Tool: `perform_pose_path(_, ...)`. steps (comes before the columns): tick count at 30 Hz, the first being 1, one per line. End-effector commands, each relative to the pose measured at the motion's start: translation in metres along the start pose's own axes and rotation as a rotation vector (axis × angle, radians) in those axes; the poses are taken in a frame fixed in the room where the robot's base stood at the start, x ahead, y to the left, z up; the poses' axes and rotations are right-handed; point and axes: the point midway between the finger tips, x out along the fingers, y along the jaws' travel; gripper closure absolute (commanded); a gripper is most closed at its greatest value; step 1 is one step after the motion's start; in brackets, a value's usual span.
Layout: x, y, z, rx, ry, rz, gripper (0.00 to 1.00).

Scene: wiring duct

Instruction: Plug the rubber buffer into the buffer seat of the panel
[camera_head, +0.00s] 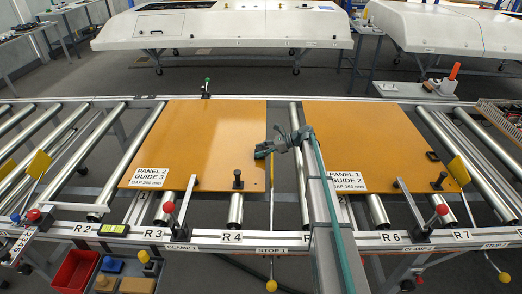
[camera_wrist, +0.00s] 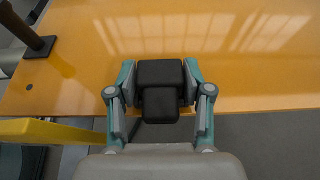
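My gripper (camera_wrist: 160,88) is shut on a black stepped block, which I take to be the rubber buffer (camera_wrist: 160,75). It grips the block from both sides. In the head view my gripper (camera_head: 262,151) is at the right edge of the left orange panel (camera_head: 200,125), and the block cannot be made out there. In the wrist view the block overlaps the edge of the orange panel (camera_wrist: 240,60); its height above the panel cannot be told. A black post on a flat base (camera_wrist: 38,46) stands on the panel to the left. I cannot identify the buffer seat for certain.
A yellow bar (camera_wrist: 45,131) lies near my gripper on the left. A second orange panel (camera_head: 365,135) lies to the right across a gap. Clamp levers with red knobs (camera_head: 169,207) stand along the front rail. A red bin (camera_head: 76,270) sits below at the left.

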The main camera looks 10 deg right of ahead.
Motion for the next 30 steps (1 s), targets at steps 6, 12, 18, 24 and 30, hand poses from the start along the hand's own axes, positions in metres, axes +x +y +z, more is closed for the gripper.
perform_pose_path(6, 0.000, 0.000, -0.001, 0.000, 0.001, 0.000, 0.26)
perform_pose_path(12, 0.000, 0.000, 0.000, 0.000, 0.000, 0.000, 0.26)
perform_pose_path(18, -0.013, -0.001, 0.001, -0.001, 0.000, -0.001, 0.26)
perform_pose_path(24, -0.047, -0.001, 0.000, 0.000, 0.001, -0.003, 0.26)
perform_pose_path(30, -0.086, -0.001, 0.000, 0.000, 0.001, -0.003, 0.26)
